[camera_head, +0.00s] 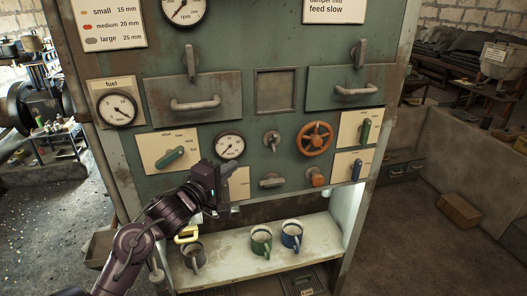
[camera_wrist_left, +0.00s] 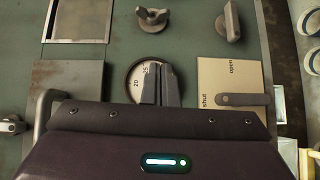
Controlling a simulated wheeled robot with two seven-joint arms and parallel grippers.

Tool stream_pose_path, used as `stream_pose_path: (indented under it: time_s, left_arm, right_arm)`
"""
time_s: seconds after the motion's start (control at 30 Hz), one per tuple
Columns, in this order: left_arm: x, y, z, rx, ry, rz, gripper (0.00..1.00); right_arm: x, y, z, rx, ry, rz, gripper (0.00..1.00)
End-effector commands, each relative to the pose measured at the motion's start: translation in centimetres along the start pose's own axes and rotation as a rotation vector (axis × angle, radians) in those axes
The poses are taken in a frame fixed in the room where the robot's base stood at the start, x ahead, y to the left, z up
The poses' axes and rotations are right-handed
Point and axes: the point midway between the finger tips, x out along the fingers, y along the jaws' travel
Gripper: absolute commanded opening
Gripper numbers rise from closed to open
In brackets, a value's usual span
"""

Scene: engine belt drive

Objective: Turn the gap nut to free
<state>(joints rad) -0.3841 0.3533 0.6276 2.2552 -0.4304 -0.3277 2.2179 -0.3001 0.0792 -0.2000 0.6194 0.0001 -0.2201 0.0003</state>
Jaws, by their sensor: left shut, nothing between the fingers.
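A grey wing-shaped nut (camera_head: 272,138) sits on the green panel below the square recess, right of the small round gauge. It also shows at the top of the left wrist view (camera_wrist_left: 152,18). No readable label marks it as the gap nut. My left gripper (camera_head: 227,170) is in front of the panel, below and left of this nut and apart from it. In the left wrist view its fingers (camera_wrist_left: 158,86) are together and empty, overlapping the small gauge (camera_wrist_left: 135,80). My right gripper is not in view.
A cream shut/open plate (camera_wrist_left: 230,90) with a lever is beside the gripper. A grey lever (camera_head: 271,181), an orange handwheel (camera_head: 315,138) and an orange knob (camera_head: 317,178) are to the right. Mugs, including a green one (camera_head: 261,241), stand on the shelf (camera_head: 225,262) below.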

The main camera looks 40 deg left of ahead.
Motion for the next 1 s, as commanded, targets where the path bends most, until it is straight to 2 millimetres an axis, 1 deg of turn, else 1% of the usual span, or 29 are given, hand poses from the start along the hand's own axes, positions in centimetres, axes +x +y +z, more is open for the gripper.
stream_pose_path:
  time_s: [0.3,0.43,0.5,0.7,1.0]
  left_arm:
    - [6.6,0.4,-0.1,0.003,0.001,0.000,0.00]
    - [9.2,0.3,-0.1,0.004,0.002,0.000,0.00]
    - [9.9,0.3,1.0,0.001,0.000,-0.001,0.00]
    - [11.3,0.0,2.4,0.002,0.002,-0.002,0.00]
    - [11.6,-0.1,2.8,0.003,0.003,-0.001,0.00]
  right_arm:
    - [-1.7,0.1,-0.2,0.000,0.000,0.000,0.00]
    - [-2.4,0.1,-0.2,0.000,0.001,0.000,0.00]
    - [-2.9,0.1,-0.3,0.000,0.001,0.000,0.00]
    - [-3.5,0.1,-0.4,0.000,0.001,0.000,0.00]
    - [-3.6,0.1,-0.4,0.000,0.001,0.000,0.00]
